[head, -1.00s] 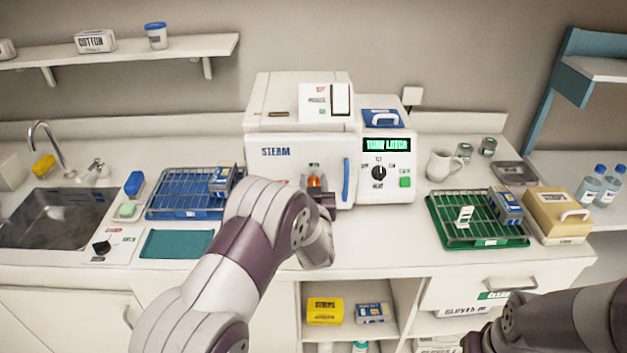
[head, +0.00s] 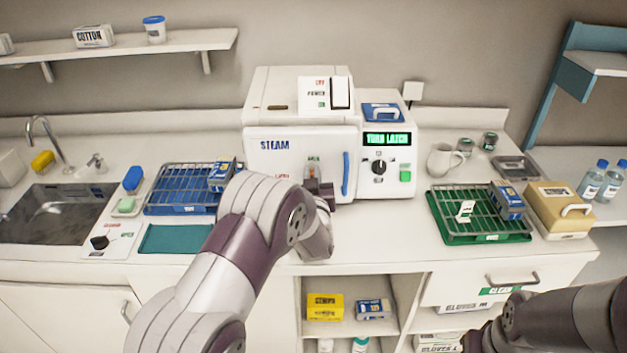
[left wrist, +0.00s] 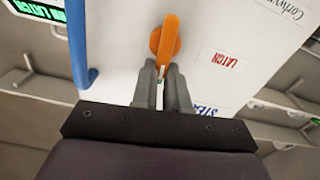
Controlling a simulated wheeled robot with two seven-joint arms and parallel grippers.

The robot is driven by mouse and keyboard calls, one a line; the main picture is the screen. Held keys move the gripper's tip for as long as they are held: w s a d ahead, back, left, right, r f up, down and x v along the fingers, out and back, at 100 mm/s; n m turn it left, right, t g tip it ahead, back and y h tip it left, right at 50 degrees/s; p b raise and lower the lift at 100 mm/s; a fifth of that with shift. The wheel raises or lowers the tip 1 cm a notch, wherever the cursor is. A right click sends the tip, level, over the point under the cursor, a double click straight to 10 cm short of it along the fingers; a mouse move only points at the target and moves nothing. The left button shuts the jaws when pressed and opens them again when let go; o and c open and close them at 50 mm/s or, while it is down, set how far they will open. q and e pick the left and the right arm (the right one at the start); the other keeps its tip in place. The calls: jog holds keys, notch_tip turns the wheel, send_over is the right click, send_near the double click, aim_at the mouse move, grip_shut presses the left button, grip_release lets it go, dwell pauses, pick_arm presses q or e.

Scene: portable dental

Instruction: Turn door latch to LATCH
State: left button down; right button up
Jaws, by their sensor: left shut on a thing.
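The steam sterilizer's white door (head: 270,165) is closed, with a blue vertical handle (head: 346,173) that also shows in the left wrist view (left wrist: 78,40). The orange door latch (left wrist: 167,38) is in the left wrist view, its lever running nearly straight along the picture toward my fingers. My left gripper (left wrist: 163,85) is shut on the lever's near end. The red LATCH label (left wrist: 219,60) is on the door beside the latch, the lever not pointing at it. In the head view my left gripper (head: 318,186) hides most of the latch. My right gripper is out of view.
The green display (head: 387,139) reads TURN LATCH, above a black dial (head: 379,167). A blue rack tray (head: 180,205) stands left of the sterilizer, a green one (head: 470,238) to its right. The counter in front of the sterilizer is mostly clear.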

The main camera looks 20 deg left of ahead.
pick_arm(q)
jog(key=shift+s+a+f+n+b, duration=0.15)
jog(key=shift+a+f+n+b, duration=0.3)
jog(key=shift+n+b, duration=2.95)
jog(key=shift+s+a+f+n+b, duration=0.1)
jog(key=shift+a+f+n+b, duration=0.35)
jog(key=shift+n+b, duration=3)
jog(key=shift+s+a+f+n+b, duration=0.2)
jog(key=shift+f+n+b, duration=0.95)
jog(key=shift+b, duration=4.05)
jog(key=shift+r+n, duration=0.5)
jog(key=c, duration=1.1)
grip_release()
jog(key=shift+w, duration=0.15)
jog(key=shift+c, duration=0.2)
jog(key=shift+r, duration=0.1)
